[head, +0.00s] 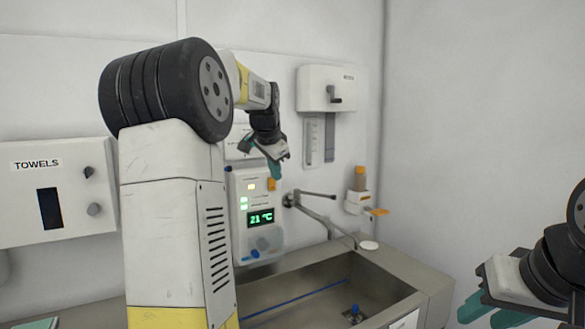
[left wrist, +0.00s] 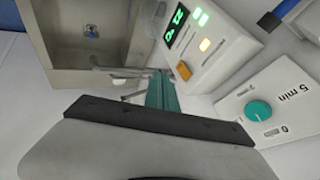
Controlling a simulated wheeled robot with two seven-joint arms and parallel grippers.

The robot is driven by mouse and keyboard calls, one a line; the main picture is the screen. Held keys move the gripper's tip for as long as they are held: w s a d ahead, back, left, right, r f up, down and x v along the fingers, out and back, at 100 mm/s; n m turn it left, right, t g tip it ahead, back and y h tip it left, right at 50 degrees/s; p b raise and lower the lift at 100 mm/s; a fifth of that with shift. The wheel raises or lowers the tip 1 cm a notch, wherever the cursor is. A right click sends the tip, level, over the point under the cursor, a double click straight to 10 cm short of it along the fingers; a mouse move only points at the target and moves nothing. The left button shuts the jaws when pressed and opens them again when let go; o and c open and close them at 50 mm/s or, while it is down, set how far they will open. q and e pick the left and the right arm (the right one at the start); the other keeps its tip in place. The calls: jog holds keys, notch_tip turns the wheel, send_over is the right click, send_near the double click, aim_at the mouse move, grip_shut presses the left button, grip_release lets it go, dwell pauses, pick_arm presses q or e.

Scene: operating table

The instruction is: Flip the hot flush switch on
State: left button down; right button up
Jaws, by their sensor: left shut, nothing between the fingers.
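A white control panel (head: 236,217) on the wall has a green "21 °C" display (head: 260,218), lit green and yellow indicators and a round knob (head: 263,243). An orange switch (head: 271,184) sits at its upper right edge; its label is too small to read. It also shows in the left wrist view (left wrist: 184,71). My left gripper (head: 275,168) is shut and empty, its teal fingers just above the orange switch in the head view. In the left wrist view the fingers (left wrist: 162,92) are beside the switch; contact cannot be told. My right gripper (head: 487,308) is open, far right.
A steel sink (head: 320,290) lies below the panel, with a lever tap (head: 318,212) to the panel's right. A wall dispenser (head: 325,88) hangs above, a bottle (head: 360,178) stands on a shelf. A timer box with a teal knob (left wrist: 258,110) shows in the wrist view.

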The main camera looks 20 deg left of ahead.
aim_at(271, 183)
pick_arm(q)
jog(key=w+a+f, duration=0.1)
jog(key=w, duration=0.1)
jog(key=w+a+f, duration=0.1)
jog(key=f, duration=0.1)
jog(key=w+a+f, duration=0.1)
jog(key=w+f, duration=0.1)
jog(key=shift+w+f, duration=0.2)
jog(key=shift+w, duration=0.1)
jog(key=shift+w+a, duration=0.25)
jog(key=shift+w+a+f, duration=0.15)
jog(key=shift+a, duration=0.1)
jog(key=shift+r, duration=0.9)
